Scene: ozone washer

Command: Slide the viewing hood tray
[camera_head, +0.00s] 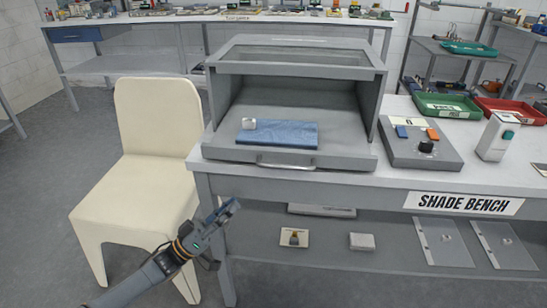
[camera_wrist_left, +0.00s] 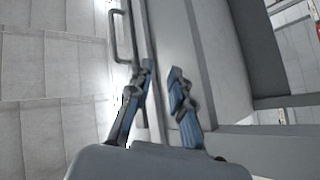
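The grey viewing hood (camera_head: 375,105) stands on the bench with its front open. Its tray (camera_head: 226,152) is at the hood's base, its front lip near the bench's front edge. A metal bar handle (camera_head: 286,166) is on the tray front; it also shows at upper left in the wrist view (camera_wrist_left: 116,40). My left gripper (camera_head: 234,206) is in front of the bench, below and left of the handle. Its fingers are apart and empty in the wrist view (camera_wrist_left: 162,72). My right gripper is out of view.
A cream chair (camera_head: 150,150) stands close to my left arm. Right of the hood are a grey control box (camera_head: 420,152), a white device (camera_head: 496,138) and green (camera_head: 448,105) and red (camera_head: 510,110) trays. A lower shelf (camera_head: 390,257) holds small items.

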